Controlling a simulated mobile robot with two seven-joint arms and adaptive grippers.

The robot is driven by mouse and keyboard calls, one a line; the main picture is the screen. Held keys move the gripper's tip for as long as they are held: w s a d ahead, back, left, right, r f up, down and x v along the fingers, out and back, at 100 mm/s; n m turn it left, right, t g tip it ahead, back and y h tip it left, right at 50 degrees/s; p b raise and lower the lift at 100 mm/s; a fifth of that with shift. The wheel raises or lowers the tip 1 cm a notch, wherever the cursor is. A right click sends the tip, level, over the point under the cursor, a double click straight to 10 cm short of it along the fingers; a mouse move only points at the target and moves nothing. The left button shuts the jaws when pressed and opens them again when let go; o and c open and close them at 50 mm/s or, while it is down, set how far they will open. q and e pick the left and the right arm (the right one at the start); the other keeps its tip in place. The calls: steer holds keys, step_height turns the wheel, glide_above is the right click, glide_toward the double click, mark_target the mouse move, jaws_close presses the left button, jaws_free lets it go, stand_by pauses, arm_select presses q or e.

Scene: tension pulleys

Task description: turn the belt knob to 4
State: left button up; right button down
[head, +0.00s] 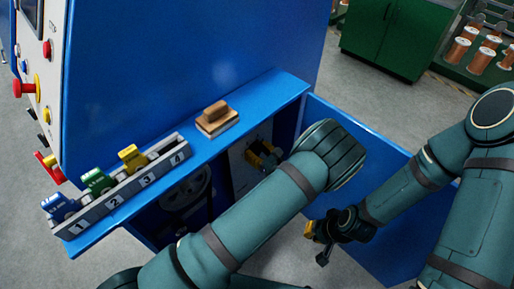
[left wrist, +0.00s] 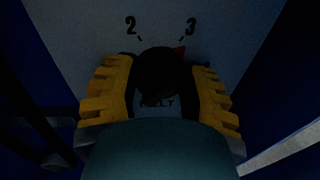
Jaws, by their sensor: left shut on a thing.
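The belt knob (left wrist: 160,72) is round and dark, on a pale panel (left wrist: 95,30) in the left wrist view. A red mark on its upper right edge points close to the 3. The 2 is at its upper left; no 4 is visible. Letters below it are partly covered. My left gripper (left wrist: 160,95) is shut on the knob, a yellow finger on each side. In the head view my left gripper (head: 264,157) is inside the open blue cabinet, and the knob is hidden there. My right gripper (head: 322,238) hangs outside, apart from the panel; its jaws are unclear.
An open blue door (head: 400,185) stands right of the cabinet, behind my arms. On the blue ledge are a numbered rack (head: 130,188) with blue, green and yellow pieces and a wooden block (head: 217,118). A pulley wheel (head: 185,195) shows inside the cabinet.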

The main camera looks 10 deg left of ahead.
mark_target(256, 147)
arm_select(q)
steer(key=m+p, duration=0.1)
steer(key=m, duration=0.3)
steer(key=shift+a+r+g+p, duration=0.1)
steer(key=shift+g+p, duration=0.2)
steer(key=shift+g, duration=0.1)
steer(key=m+p, duration=0.1)
steer(key=m, duration=0.4)
stand_by(0.4)
steer(key=o, duration=1.2)
steer(key=shift+o, duration=0.2)
steer(key=shift+r, duration=0.1)
step_height(256, 147, up, 10)
steer(key=shift+f, duration=0.1)
